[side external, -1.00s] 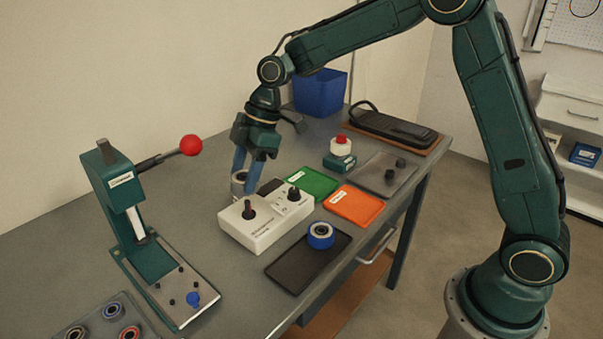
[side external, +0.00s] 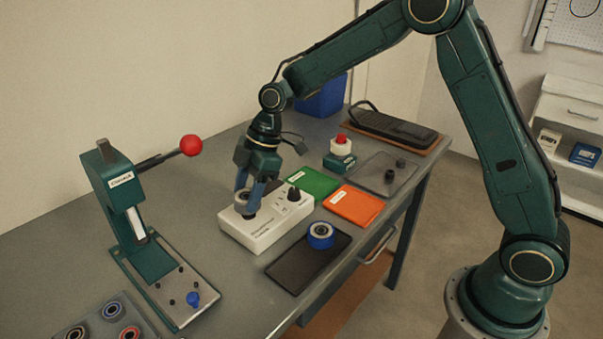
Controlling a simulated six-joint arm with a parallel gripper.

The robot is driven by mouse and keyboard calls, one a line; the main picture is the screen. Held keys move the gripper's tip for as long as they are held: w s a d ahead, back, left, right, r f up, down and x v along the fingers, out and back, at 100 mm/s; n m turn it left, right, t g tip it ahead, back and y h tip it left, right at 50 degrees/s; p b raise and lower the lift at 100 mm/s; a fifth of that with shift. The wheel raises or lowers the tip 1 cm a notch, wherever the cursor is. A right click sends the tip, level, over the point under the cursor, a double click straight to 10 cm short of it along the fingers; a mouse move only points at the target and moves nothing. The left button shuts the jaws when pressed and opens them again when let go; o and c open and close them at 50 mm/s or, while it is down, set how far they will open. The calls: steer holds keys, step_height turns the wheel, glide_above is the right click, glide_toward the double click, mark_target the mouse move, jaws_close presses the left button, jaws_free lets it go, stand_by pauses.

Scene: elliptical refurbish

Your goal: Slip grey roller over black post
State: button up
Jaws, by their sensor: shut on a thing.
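My gripper (side external: 250,196) points down with its blue fingers over the left end of a white box (side external: 263,232). It is shut on the grey roller (side external: 242,199), which is mostly hidden by the fingers. The box carries two black posts. The left black post (side external: 249,214) shows just below the fingers and roller, and its upper part is hidden. I cannot tell whether the roller is around this post or only above it. The right black post (side external: 294,193) is bare.
A blue-rimmed roller (side external: 320,236) sits on a black mat (side external: 295,267) in front. A green press (side external: 135,225) with a red-knobbed lever stands left. Green (side external: 314,182) and orange (side external: 355,205) trays and a red-topped button box (side external: 340,157) lie right.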

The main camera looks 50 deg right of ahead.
steer(key=shift+f, duration=0.45)
steer(key=shift+f, duration=0.6)
stand_by(1.4)
steer(key=o, duration=0.8)
steer(key=shift+c, duration=0.2)
steer(key=v, duration=1.1)
stand_by(0.4)
stand_by(0.5)
